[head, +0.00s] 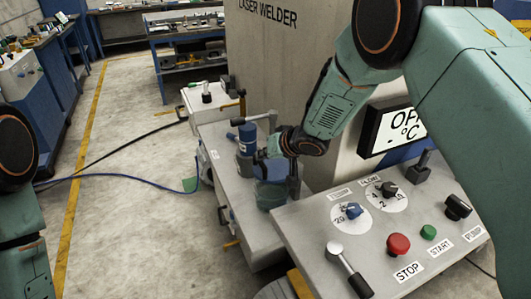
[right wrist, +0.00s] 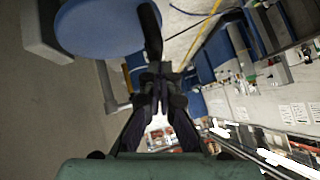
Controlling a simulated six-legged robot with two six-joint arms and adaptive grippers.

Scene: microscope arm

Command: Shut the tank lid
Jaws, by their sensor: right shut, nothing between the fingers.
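A grey cabinet (head: 232,180) stands beside the laser welder, with a blue cylindrical part (head: 246,137) and a bar handle (head: 262,117) on top. I cannot tell for sure which part is the tank lid; a round blue disc (right wrist: 105,25) in the right wrist view may be it. My right gripper (head: 276,168) is over the cabinet top, close to the blue part, and hides some of it. In the right wrist view the gripper (right wrist: 158,72) is shut and empty, with the disc close beside its fingers. Contact is unclear. My left gripper is outside the head view.
The control panel (head: 385,252) with knobs, buttons and a lever is at the lower right, near my right arm. The laser welder (head: 285,60) rises behind the cabinet. A blue cable (head: 115,172) crosses the floor. Open floor lies to the left.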

